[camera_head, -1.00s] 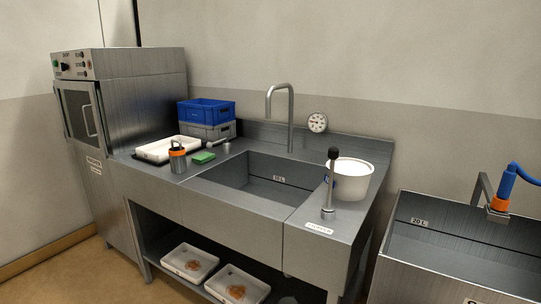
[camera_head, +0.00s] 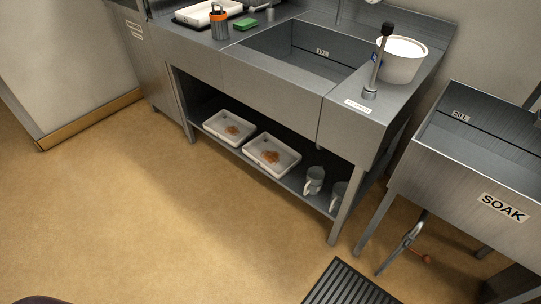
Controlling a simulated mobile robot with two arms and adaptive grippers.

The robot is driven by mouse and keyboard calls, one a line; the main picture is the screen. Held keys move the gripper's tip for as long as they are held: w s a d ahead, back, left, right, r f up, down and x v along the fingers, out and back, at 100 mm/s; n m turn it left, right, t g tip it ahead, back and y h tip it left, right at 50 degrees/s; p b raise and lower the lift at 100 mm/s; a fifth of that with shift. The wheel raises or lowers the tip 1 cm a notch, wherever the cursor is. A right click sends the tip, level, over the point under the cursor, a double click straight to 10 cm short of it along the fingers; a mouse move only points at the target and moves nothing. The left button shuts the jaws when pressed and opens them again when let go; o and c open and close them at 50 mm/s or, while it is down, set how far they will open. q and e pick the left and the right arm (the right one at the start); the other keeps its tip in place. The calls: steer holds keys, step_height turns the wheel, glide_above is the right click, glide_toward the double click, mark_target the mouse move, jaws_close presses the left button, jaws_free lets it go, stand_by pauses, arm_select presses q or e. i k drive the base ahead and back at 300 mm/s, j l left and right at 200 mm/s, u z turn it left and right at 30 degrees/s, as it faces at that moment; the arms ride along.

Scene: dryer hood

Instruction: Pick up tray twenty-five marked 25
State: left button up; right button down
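Two white trays with brownish residue stand on the lower shelf under the sink counter: a left tray (camera_head: 230,128) and a right tray (camera_head: 272,154). Neither of my grippers shows in the head view.
Two light mugs (camera_head: 314,181) stand right of the trays on the shelf (camera_head: 290,182). A table leg (camera_head: 342,205) bounds the shelf's front right. A SOAK sink (camera_head: 470,170) and a dark floor grate (camera_head: 350,284) are at right. Open floor lies in front.

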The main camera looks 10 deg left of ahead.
mark_target(276, 157)
steer(key=z, duration=0.4)
steer(key=i+j+z, duration=0.1)
steer(key=j+z, duration=0.35)
steer(key=i+j+z, duration=0.1)
steer(key=j+z, duration=0.15)
steer(key=z, duration=0.25)
steer(key=j+z, duration=0.75)
steer(key=z, duration=0.15)
steer(key=k, duration=0.05)
